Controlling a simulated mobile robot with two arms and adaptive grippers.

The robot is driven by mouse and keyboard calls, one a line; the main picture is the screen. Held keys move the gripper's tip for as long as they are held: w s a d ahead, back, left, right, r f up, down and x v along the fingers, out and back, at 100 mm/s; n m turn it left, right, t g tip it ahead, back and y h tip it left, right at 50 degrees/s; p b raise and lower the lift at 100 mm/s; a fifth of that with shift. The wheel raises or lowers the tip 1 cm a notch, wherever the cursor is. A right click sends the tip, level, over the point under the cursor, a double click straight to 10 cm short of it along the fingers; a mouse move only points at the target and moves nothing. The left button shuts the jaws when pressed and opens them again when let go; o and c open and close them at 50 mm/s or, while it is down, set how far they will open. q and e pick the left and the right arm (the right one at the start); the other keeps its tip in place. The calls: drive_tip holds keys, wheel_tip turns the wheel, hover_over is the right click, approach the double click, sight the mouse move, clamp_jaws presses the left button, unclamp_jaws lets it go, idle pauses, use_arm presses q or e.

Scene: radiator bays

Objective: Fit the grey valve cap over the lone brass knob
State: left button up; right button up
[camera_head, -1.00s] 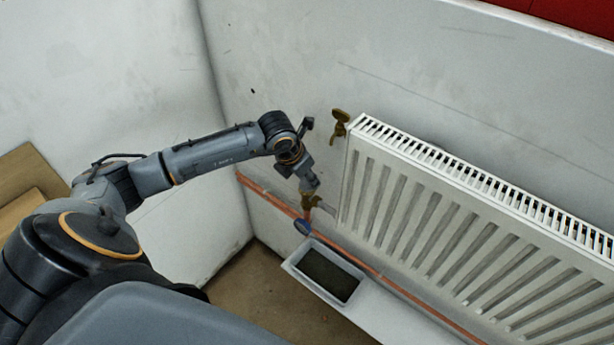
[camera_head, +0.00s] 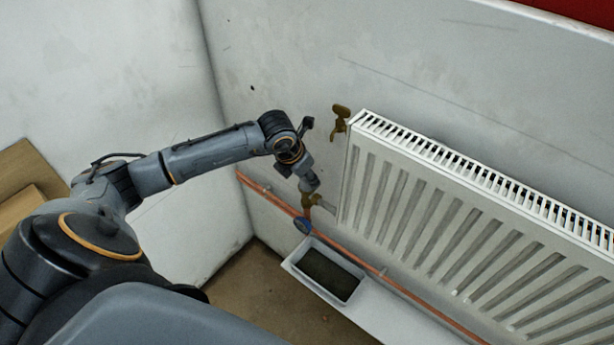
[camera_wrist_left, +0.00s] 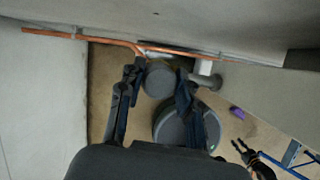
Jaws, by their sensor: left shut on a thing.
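My left gripper (camera_head: 309,183) reaches down beside the lower left corner of the radiator. In the left wrist view its two dark fingers (camera_wrist_left: 157,92) are shut on the round grey valve cap (camera_wrist_left: 160,77). A brass fitting (camera_head: 314,201) stands directly below the gripper, by the radiator's lower corner. The gripper hides its top, so I cannot tell whether the cap touches it. Another brass fitting (camera_head: 341,119) with a flat handle sits at the radiator's upper left corner, clear of the gripper. A dark claw-like form at the lower right of the left wrist view may be my right gripper; its opening is unclear.
The white radiator (camera_head: 470,215) is close to the right of the gripper. A copper pipe (camera_head: 380,275) runs along the wall below, near a blue round handle (camera_head: 303,225). A grey tray (camera_head: 288,267) stands underneath. A purple object (camera_wrist_left: 237,112) lies on the floor.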

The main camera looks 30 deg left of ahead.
idle(0.3)
use_arm(q)
drive_tip(key=o, duration=0.8)
drive_tip(key=shift+o, duration=0.2)
drive_tip(key=o, duration=0.5)
drive_tip(key=shift+r+p, duration=1.35)
drive_tip(key=shift+r, duration=1.05)
